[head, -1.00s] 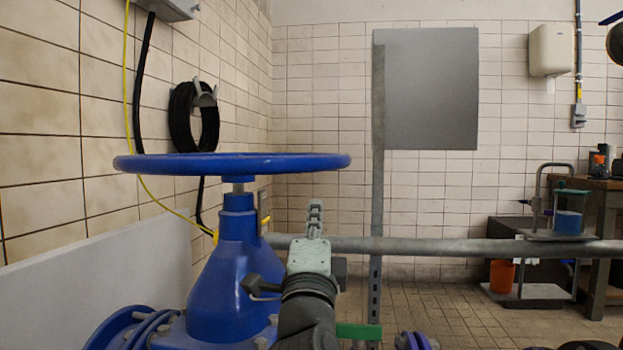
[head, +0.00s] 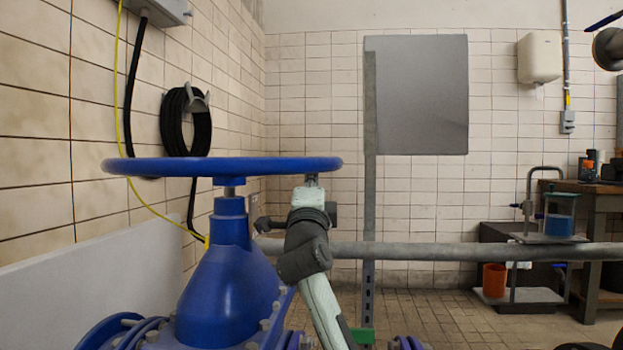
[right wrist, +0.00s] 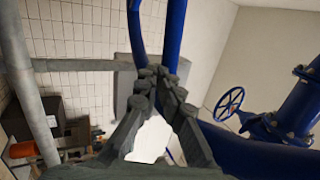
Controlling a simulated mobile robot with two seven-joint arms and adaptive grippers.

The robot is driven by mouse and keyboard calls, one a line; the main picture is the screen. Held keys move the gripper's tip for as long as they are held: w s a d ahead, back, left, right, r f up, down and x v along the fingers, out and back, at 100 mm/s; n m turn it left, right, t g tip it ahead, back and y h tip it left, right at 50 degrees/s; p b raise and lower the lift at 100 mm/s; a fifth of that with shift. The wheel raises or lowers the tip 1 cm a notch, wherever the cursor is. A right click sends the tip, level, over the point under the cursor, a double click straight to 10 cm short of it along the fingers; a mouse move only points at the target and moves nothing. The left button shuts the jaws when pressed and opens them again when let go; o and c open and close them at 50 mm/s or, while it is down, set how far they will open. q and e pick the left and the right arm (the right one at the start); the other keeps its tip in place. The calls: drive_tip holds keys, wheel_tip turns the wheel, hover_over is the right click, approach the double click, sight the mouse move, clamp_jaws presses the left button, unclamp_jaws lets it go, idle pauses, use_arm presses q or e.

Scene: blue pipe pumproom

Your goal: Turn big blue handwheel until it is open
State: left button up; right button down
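The big blue handwheel (head: 222,167) lies flat on top of the blue valve body (head: 228,285), left of centre in the head view. My right gripper (head: 311,181) is below the right part of its rim, and its tips reach up to the rim. In the right wrist view, the fingers of this gripper (right wrist: 155,80) lean together, with tips close to each other. Blue bars (right wrist: 172,35), probably parts of the handwheel, run up just beyond the tips. I cannot tell whether the rim is between the fingers. My left gripper is not in view.
A grey horizontal pipe (head: 450,251) runs behind my right gripper. A post carries a grey panel (head: 420,95). A white panel (head: 105,285) stands left of the valve. A smaller blue handwheel (right wrist: 229,104) shows in the right wrist view.

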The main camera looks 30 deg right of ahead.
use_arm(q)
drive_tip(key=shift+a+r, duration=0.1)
use_arm(e)
drive_tip(key=shift+s+a+r, duration=0.15)
drive_tip(key=shift+a+r, duration=0.2)
drive_tip(key=shift+r, duration=0.25)
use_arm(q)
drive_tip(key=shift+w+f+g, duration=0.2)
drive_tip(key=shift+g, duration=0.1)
use_arm(e)
drive_tip(key=shift+d+f, duration=0.1)
drive_tip(key=shift+d, duration=0.1)
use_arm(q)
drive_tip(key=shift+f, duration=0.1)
